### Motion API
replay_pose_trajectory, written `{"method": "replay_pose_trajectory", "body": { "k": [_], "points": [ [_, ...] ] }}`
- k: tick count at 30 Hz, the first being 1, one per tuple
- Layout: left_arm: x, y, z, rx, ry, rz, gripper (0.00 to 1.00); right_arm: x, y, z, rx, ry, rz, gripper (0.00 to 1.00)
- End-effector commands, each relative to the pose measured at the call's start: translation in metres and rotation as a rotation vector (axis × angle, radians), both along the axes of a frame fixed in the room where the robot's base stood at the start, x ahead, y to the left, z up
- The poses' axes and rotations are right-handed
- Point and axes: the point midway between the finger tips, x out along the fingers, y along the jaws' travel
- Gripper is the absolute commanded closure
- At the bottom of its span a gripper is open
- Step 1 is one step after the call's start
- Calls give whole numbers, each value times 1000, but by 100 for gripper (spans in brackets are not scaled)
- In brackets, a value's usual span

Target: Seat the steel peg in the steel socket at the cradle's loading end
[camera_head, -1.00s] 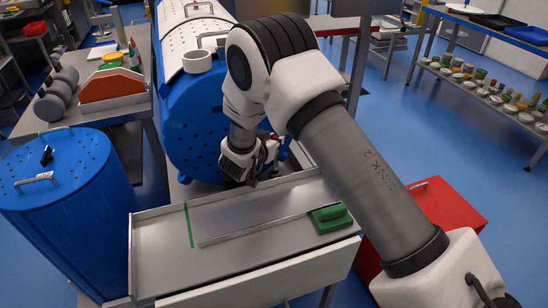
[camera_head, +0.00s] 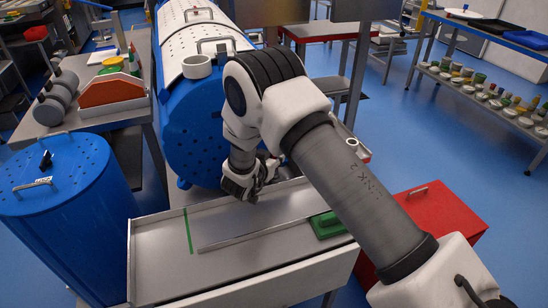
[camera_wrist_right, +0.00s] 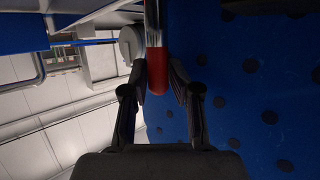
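The blue perforated drum (camera_head: 197,125) lies on its side at the back of the steel tray table. My right gripper (camera_head: 247,188) is low beside its near end, above the tray's back edge. In the right wrist view the steel peg (camera_wrist_right: 152,15) with a red end stands between the two fingers (camera_wrist_right: 157,80). The blue perforated surface (camera_wrist_right: 245,75) fills the right of that view. I cannot make out the steel socket; the cradle's loading end is largely hidden by my right arm and the drum. My left gripper is not in view.
The steel tray (camera_head: 150,250) holds a long metal bar (camera_head: 250,232) and a green block (camera_head: 327,224). A blue upright drum (camera_head: 65,215) stands at left. A red box (camera_head: 440,222) stands at right. Open blue floor lies beyond the red box.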

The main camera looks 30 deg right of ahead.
Motion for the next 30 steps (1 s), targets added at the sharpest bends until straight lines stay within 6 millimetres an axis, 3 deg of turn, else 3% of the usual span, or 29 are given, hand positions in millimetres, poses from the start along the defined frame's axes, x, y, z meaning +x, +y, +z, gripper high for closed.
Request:
{"method": "replay_pose_trajectory", "body": {
  "k": [7,19,30],
  "points": [
    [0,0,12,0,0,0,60,-4,8,14,-1,2,3,71],
    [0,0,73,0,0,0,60,-52,83,51,-3,3,4,71],
    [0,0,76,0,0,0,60,-60,94,49,0,0,-1,71]
  ]
}}
